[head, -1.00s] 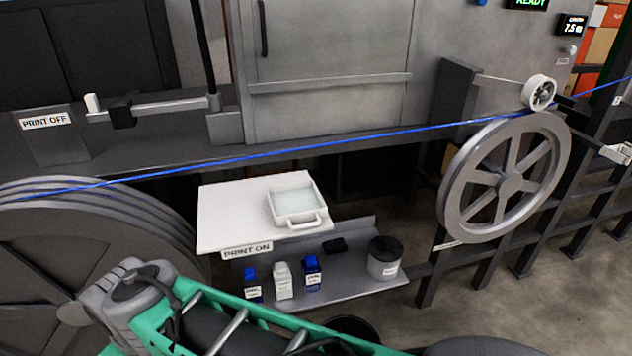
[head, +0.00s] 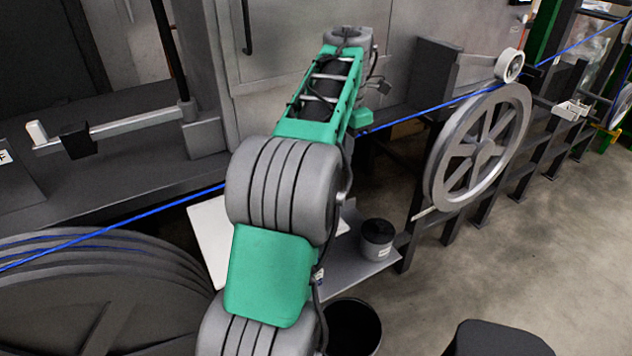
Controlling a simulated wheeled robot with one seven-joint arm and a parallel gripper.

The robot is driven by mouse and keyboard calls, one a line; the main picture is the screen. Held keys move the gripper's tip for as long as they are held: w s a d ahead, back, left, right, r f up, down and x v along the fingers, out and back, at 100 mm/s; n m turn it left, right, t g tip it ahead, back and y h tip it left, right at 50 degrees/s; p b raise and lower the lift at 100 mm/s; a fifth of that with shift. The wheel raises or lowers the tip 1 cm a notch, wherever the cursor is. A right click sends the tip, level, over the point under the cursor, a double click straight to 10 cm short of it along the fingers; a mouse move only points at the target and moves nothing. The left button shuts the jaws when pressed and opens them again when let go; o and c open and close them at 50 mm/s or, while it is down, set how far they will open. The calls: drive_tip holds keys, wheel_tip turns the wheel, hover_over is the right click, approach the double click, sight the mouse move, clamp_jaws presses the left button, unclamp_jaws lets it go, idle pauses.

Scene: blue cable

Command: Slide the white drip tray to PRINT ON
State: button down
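The white drip tray is hidden behind my raised arm in the head view. The white board (head: 207,240) it sat on a second ago shows at its left part, beside my arm. A small white sliver (head: 343,228) shows to the right of the arm; I cannot tell if it is board or tray. The PRINT ON label is hidden too. My gripper cannot be made out; my arm reaches up and away over the blue cable in the picture, and its far end hides whatever is beyond it.
The blue cable (head: 130,211) runs across from the grooved drum (head: 90,290) at left past the spoked wheel (head: 484,146) at right. A dark pot (head: 377,240) stands on the grey shelf (head: 350,270). A dark bin (head: 352,328) is below.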

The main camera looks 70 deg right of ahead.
wheel_tip(320, 180, down, 10)
drive_tip(key=w+a+p, duration=0.1)
drive_tip(key=w+a, duration=0.1)
drive_tip(key=a, duration=0.1)
drive_tip(key=shift+p, duration=0.4)
drive_tip(key=shift+r, duration=0.1)
